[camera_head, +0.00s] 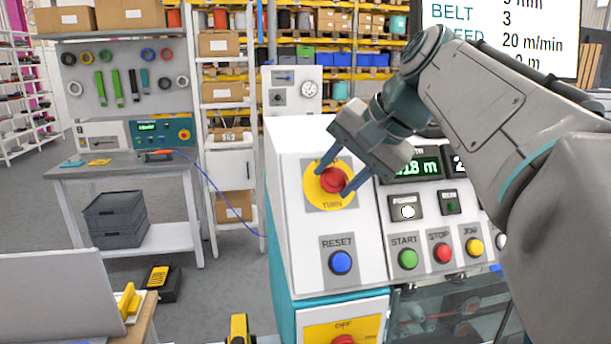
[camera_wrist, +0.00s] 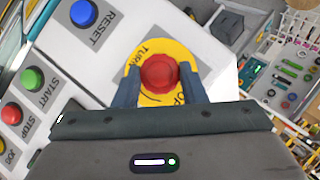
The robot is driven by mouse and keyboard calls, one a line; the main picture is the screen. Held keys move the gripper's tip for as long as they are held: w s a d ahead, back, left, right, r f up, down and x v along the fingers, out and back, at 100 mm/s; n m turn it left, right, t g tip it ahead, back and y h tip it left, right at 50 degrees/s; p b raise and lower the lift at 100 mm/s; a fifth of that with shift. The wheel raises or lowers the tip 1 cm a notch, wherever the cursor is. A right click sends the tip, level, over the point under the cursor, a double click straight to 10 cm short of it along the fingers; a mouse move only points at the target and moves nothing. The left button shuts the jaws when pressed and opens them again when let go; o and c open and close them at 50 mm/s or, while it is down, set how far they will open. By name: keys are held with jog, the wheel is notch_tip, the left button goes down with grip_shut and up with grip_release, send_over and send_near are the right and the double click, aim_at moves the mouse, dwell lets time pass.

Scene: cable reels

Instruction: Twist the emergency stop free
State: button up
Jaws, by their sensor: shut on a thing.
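The emergency stop is a red mushroom button (camera_head: 332,180) on a yellow round plate (camera_head: 313,195) marked TURN, on the sloped face of a white control box. It also shows in the wrist view as a red button (camera_wrist: 159,72) on the yellow plate (camera_wrist: 153,99). My gripper (camera_head: 335,176) reaches in from the upper right, with one finger on each side of the red button. In the wrist view my gripper (camera_wrist: 160,88) is shut on the button's sides. Whether the button is pressed in or raised I cannot tell.
Below the stop is a blue RESET button (camera_head: 340,262). To the right are a green START button (camera_head: 408,258), a red STOP button (camera_head: 443,253) and a yellow JOG button (camera_head: 474,247).

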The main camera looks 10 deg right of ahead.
jog(key=shift+m, duration=0.4)
dwell(0.3)
jog(key=o, duration=1)
jog(key=shift+d, duration=0.1)
jog(key=v, duration=1.3)
jog(key=shift+s+d, duration=0.4)
jog(key=shift+d, duration=0.05)
